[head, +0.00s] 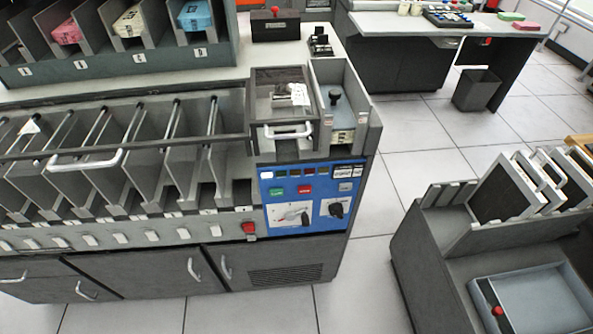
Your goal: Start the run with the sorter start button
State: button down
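The sorter (190,215) is a long grey machine across the left and middle of the head view. Its blue control panel (325,215) faces me at the right end. A green button (276,191) sits on the panel's left, with a red button (305,189) beside it and a grey button (345,187) further right. The labels are too small to read, so I cannot confirm which is the start button. Small lamps run along the panel's top, and the leftmost one (266,174) looks white. My gripper is not in view.
A card hopper (340,110) and a clear-lidded box (283,100) sit above the panel. A red switch (249,228) is left of it. A grey cart (440,250) with racks and a tray stands at right. Tiled floor (365,260) is clear between sorter and cart.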

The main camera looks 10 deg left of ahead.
aim_at(277, 191)
jog(key=j+u, duration=0.25)
jog(key=j, duration=0.15)
jog(key=i+j+u, duration=0.1)
jog(key=j+u, duration=0.15)
jog(key=j, duration=0.2)
jog(key=i+j+u, duration=0.1)
jog(key=j+u, duration=0.15)
jog(key=j, duration=0.15)
jog(key=i+j+u, duration=0.1)
jog(key=j+u, duration=0.15)
jog(key=j, duration=0.15)
